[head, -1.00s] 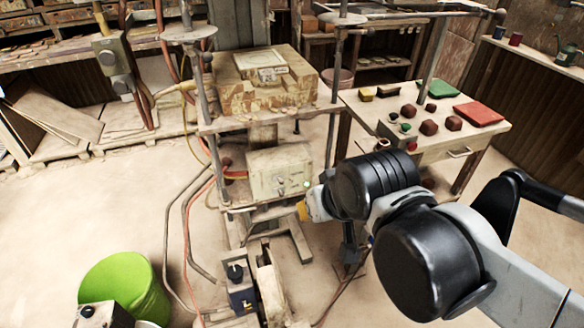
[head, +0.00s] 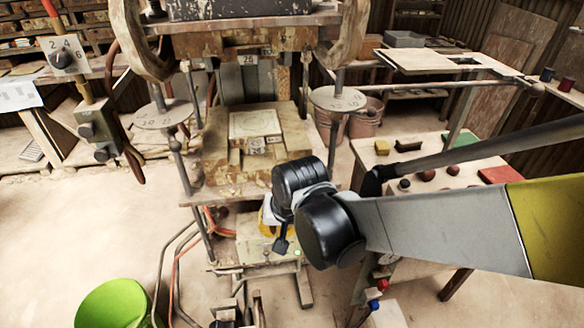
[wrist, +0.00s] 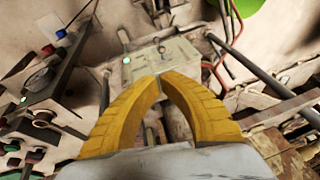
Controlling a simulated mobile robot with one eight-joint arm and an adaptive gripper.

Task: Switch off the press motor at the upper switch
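A pale control box (head: 252,249) sits low under the press bed, partly hidden by my arm in the head view. A small green light (head: 297,252) is lit on it. In the wrist view the box (wrist: 172,62) lies just beyond my fingertips, with the green light (wrist: 126,60) at its left and a small dark switch (wrist: 161,49) on its face. My gripper (wrist: 159,77) has its yellow fingers together at the tips, with nothing seen between them. The fingers overlap the box's near edge in view; I cannot tell if they touch it. Anything behind them is hidden.
The press bed (head: 216,172) and its posts stand above the box. Red and orange hoses (head: 222,228) run at its left. A table with coloured pieces (head: 368,160) stands to the right. A dial box (head: 62,58) hangs at upper left; a green tub (head: 112,304) is on the floor.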

